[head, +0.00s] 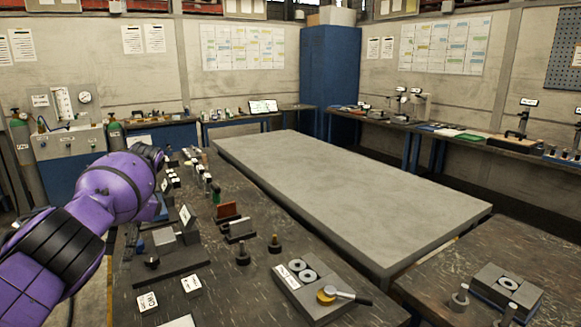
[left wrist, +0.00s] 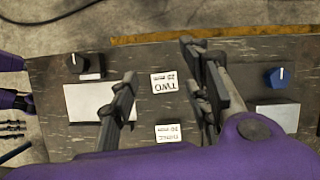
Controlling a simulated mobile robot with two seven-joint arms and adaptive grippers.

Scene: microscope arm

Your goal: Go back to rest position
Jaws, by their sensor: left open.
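My left arm, purple with black bands, comes in from the left in the head view and reaches over the left workbench (head: 225,270). Its fingers are hard to make out there, behind the arm. In the left wrist view the two dark fingers of my left gripper (left wrist: 165,95) stand wide apart with nothing held between them. Below them on the bench lie a white block marked TWO (left wrist: 168,81) and a second labelled white block (left wrist: 168,132). My right gripper is not in view.
The left bench carries a grey block with two rings (head: 303,275), dark knobbed pegs (head: 243,255) and several small parts. A bare grey table (head: 345,190) fills the middle. A right bench (head: 450,260) holds another ringed block (head: 507,287). The wrist view shows a blue knob (left wrist: 277,77).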

